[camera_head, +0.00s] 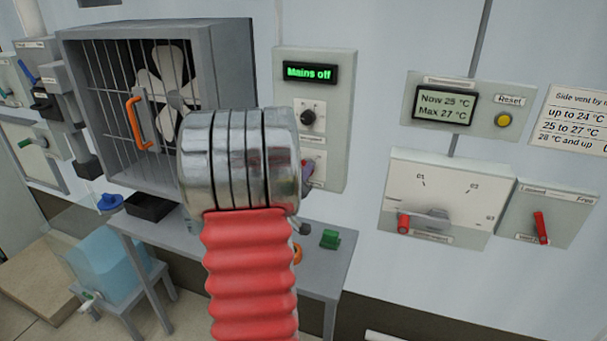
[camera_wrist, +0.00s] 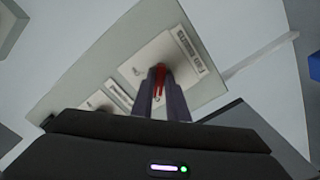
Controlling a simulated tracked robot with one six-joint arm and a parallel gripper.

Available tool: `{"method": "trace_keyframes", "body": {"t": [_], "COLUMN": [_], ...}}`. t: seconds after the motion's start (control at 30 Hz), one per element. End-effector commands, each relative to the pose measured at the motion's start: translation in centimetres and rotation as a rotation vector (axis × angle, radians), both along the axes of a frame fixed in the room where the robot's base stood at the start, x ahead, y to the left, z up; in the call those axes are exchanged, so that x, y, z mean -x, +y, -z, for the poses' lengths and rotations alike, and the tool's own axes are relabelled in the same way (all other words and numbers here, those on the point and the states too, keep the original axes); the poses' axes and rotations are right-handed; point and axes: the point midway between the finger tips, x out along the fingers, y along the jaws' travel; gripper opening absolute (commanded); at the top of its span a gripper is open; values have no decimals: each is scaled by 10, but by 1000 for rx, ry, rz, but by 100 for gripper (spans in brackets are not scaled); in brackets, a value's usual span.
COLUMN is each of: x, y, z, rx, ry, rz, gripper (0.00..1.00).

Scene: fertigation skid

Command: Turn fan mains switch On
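The fan control panel (camera_head: 335,130) is a pale upright box on the wall, right of the caged fan. Its green display (camera_head: 309,73) reads "Mains off". The fan mains switch shows in the wrist view as a small red handle (camera_wrist: 160,72) on a pale plate (camera_wrist: 188,50) labelled "Fan mains". My gripper (camera_wrist: 162,85) has its two dark fingers close together on either side of the red handle and appears shut on it. In the head view my gripper (camera_head: 307,179) is at the panel's lower part, where my arm hides most of the switch.
A black knob (camera_head: 308,117) sits above the switch. The caged fan (camera_head: 160,100) with an orange handle is at left. At right are a thermometer box (camera_head: 459,104), a selector with a red-tipped lever (camera_head: 437,200) and another red-lever box (camera_head: 545,220). A grey bench (camera_head: 325,268) stands below.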

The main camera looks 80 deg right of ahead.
Motion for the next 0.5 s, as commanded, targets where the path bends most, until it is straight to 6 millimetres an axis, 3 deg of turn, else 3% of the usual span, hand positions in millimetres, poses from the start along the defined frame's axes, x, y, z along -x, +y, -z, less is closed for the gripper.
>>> {"method": "trace_keyframes", "body": {"t": [0.17, 0.5], "x": [0, 0], "y": [0, 1], "z": [0, 1], "rx": [-1, -2], "ry": [0, -5], "rz": [-1, -1], "gripper": [0, 0]}}
